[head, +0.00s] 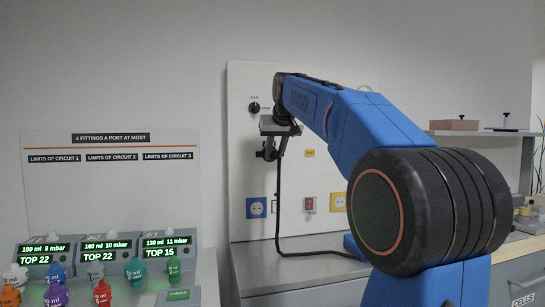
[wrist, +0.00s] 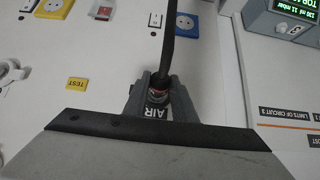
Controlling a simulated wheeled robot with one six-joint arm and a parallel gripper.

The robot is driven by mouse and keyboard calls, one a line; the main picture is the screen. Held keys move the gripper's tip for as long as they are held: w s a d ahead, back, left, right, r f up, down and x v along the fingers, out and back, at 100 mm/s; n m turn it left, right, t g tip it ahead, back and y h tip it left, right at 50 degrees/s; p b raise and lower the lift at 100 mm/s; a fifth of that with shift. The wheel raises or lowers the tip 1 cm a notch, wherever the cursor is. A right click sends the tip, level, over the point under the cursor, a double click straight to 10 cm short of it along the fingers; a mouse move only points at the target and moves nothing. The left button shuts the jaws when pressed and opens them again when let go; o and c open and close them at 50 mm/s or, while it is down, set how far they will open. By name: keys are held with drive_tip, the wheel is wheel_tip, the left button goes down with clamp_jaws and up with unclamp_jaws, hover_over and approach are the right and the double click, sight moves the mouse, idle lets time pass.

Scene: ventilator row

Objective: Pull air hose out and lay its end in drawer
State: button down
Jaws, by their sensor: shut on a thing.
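A black air hose (head: 278,200) hangs from my gripper (head: 269,152) in front of the white wall panel. It drops straight down, then bends right along the worktop behind my arm. In the wrist view my gripper (wrist: 158,92) has its grey fingers closed around the dark hose end (wrist: 156,82), and the hose (wrist: 167,40) runs to the top edge. A label reading AIR shows between the fingers. I cannot tell whether the hose end is seated in a port. A drawer front marked CELLS (head: 525,283) is at the lower right, partly cut off.
The panel (head: 240,180) carries a black knob (head: 254,107), blue socket (head: 257,207), red switch (head: 309,204) and yellow socket (head: 338,201). Displays and coloured fittings crowd the left bench. A pinkish box (head: 454,125) sits on the right shelf. The grey worktop (head: 290,267) looks mostly clear.

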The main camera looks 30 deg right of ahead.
sight(275, 158)
drive_tip(key=shift+s+a, duration=0.25)
drive_tip(key=shift+s, duration=0.5)
drive_tip(key=shift+s+a, duration=0.2)
drive_tip(key=shift+s, duration=0.55)
idle(1.4)
drive_tip(key=shift+s+a, duration=0.2)
drive_tip(key=shift+s, duration=0.55)
drive_tip(key=shift+s+a, duration=0.25)
drive_tip(key=shift+s, duration=0.55)
drive_tip(key=shift+s+a, duration=0.2)
drive_tip(key=shift+s, duration=0.55)
drive_tip(key=shift+s, duration=0.1)
